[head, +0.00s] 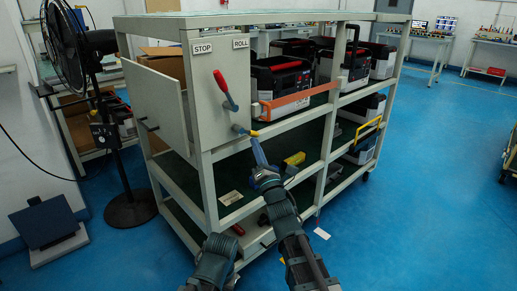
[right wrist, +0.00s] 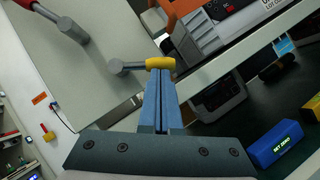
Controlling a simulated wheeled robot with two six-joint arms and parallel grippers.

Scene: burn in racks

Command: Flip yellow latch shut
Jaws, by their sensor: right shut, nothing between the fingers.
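The yellow latch (head: 250,132) is a small yellow-ended handle on a grey metal arm, at the lower right of the rack's grey end panel. In the right wrist view the yellow latch end (right wrist: 160,63) lies crosswise just beyond my fingertips, its grey arm reaching left to a pivot. My right gripper (head: 257,146) is shut and empty, its blue fingers pointing up at the latch from below. In the right wrist view the shut fingers (right wrist: 161,78) appear to meet the yellow end; I cannot tell whether they touch. My left gripper is not in view.
The rack (head: 222,138) carries a red lever (head: 225,88) below STOP and ROLL labels. An orange bar (head: 287,103) crosses in front of black-and-red units (head: 280,80). A yellow device (head: 294,158) lies on the lower shelf.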

